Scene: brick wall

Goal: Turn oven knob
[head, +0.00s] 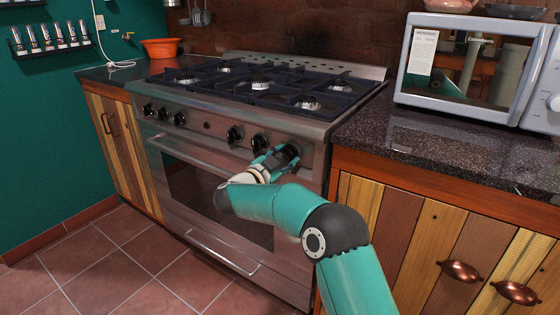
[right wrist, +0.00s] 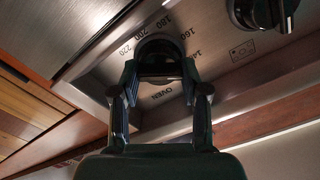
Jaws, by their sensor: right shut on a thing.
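The oven knob (right wrist: 158,52) is a dark round knob on the steel front panel, ringed by temperature numbers and the word OVEN. In the head view it is the rightmost knob (head: 287,154), partly hidden by my gripper. My right gripper (right wrist: 160,72) is shut on this knob, with one finger on each side of it. In the head view my right gripper (head: 280,157) reaches the panel from the front. The stove (head: 200,140) is stainless steel, with its oven door closed. My left gripper does not show in either view.
Other black knobs (head: 234,134) line the panel to the left. A long door handle (head: 195,150) sticks out below them. A dark counter (head: 450,150) with a microwave (head: 465,62) adjoins on the right. The tiled floor (head: 110,250) in front is clear at the left.

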